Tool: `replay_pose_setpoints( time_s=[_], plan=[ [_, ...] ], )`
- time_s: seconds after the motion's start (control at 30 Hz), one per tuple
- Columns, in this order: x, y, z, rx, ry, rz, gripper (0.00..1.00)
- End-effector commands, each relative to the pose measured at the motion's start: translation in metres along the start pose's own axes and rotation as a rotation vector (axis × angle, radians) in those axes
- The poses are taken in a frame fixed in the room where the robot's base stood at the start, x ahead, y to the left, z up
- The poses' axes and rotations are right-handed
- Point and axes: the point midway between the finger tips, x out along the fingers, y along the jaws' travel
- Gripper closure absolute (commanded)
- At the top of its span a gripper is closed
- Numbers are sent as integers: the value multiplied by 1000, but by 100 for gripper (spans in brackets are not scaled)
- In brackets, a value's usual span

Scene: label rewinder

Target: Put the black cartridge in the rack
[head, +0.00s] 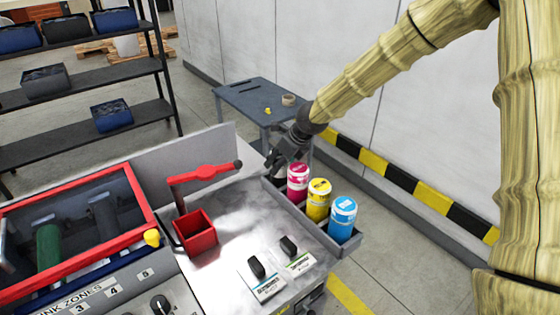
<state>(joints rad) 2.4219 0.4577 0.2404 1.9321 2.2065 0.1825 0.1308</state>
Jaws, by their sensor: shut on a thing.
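The rack (345,243) is a grey tray along the right edge of the machine. It holds a magenta cartridge (298,186), a yellow cartridge (318,201) and a cyan cartridge (342,221), upright in a row. My gripper (276,161) is at the rack's far end, just beyond the magenta cartridge, angled down to the left. It is shut on the black cartridge (305,154), which is mostly hidden and hard to tell from the dark fingers. I cannot tell whether the cartridge touches the rack floor.
A red lever (205,173) and a red open box (196,232) stand on the machine top, left of the rack. Two black knobs (257,267) sit near its front. A grey cart (245,95) stands behind my gripper. Dark shelves (80,80) are at the far left.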

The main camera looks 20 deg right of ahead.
Motion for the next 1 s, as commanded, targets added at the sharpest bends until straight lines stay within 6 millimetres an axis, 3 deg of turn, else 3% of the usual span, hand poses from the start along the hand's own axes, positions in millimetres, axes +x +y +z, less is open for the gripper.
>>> replay_pose_setpoints(
  time_s=[0.5, 0.53, 0.63, 1.0],
  plan=[
    [4, 0, -2, -1, -1, 0, 81],
    [4, 0, -2, -1, -1, 0, 41],
    [4, 0, -2, 0, -1, 0, 23],
    [4, 0, -3, 0, 1, 0, 21]
  ],
)
